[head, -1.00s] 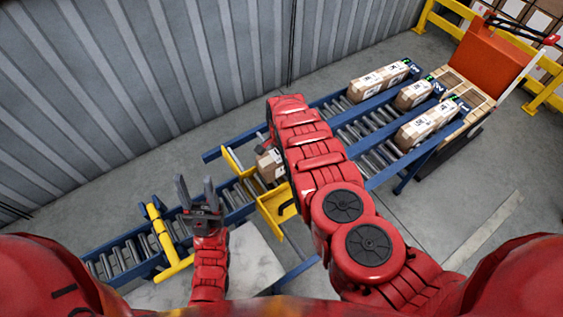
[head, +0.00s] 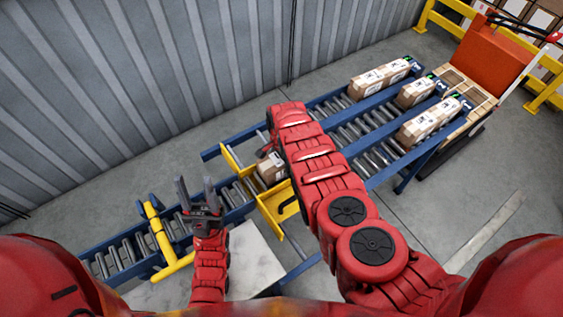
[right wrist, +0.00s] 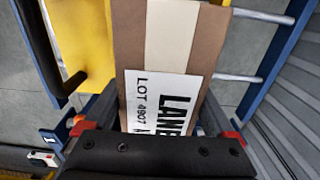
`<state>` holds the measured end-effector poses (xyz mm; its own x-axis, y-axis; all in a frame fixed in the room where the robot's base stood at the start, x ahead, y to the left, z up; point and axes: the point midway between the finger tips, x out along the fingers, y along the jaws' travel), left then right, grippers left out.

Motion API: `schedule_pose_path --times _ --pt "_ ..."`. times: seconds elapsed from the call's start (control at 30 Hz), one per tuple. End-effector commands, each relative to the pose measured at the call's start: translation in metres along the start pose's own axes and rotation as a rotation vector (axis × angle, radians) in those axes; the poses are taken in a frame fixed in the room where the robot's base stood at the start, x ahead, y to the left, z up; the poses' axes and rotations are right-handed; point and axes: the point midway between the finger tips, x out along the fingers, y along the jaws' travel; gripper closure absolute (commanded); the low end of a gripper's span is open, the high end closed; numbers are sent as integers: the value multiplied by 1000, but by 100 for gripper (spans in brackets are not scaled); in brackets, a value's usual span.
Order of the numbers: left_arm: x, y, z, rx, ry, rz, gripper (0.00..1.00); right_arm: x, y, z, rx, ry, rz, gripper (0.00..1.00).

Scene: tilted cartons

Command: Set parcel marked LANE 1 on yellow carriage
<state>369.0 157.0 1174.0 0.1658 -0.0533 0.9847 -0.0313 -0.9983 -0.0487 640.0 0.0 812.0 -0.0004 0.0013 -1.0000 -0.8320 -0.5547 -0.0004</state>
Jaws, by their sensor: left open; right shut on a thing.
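A brown parcel (head: 270,168) is between the yellow side plates of the yellow carriage (head: 281,202), on the roller line. I cannot tell whether it rests on it. My right gripper (right wrist: 155,118) is shut on this parcel, which fills the middle of the right wrist view (right wrist: 165,50). Its white label reads "LANE" and "LOT 4907"; the lane number is hidden by the gripper. The yellow carriage also shows at the upper left there (right wrist: 85,40). In the head view my right arm hides most of that gripper. My left gripper (head: 195,187) is open and empty above the roller line.
Three roller lanes with blue rails at the upper right carry labelled parcels (head: 380,78), (head: 415,92), (head: 428,122). A yellow bar frame (head: 160,238) spans the roller line (head: 113,258) left of my left gripper. A corrugated grey wall (head: 150,80) stands behind.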

Motion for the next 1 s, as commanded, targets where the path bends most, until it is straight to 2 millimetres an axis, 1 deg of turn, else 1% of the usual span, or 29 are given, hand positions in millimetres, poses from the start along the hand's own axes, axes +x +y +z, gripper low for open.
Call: schedule_pose_path --times 0.03,0.07,0.1,0.33,0.43,0.53,0.6,0.77,0.87,1.0 --pt "1 0 0 0 0 0 50 -1 -1 0 0 0 -2 92" --pt "1 0 0 0 0 0 50 -1 -1 0 0 0 -1 7" --pt "1 0 0 0 0 0 50 -1 0 0 0 0 -1 0" --pt "1 0 0 0 0 0 50 -2 0 0 0 0 -1 0" --pt "7 0 -1 0 0 0 50 -7 0 0 0 1 -1 0" --pt "20 -1 -3 0 0 0 50 -20 -1 0 0 1 -2 0" --pt "18 -1 -3 0 0 0 50 -23 0 0 -1 1 3 0" --pt "27 -1 -4 0 0 0 50 -45 -1 1 0 0 0 0" --pt "22 -1 -4 0 0 0 50 -54 -1 -1 2 1 0 0" --pt "20 -1 -3 0 0 0 50 -72 -2 1 1 -1 -3 0"
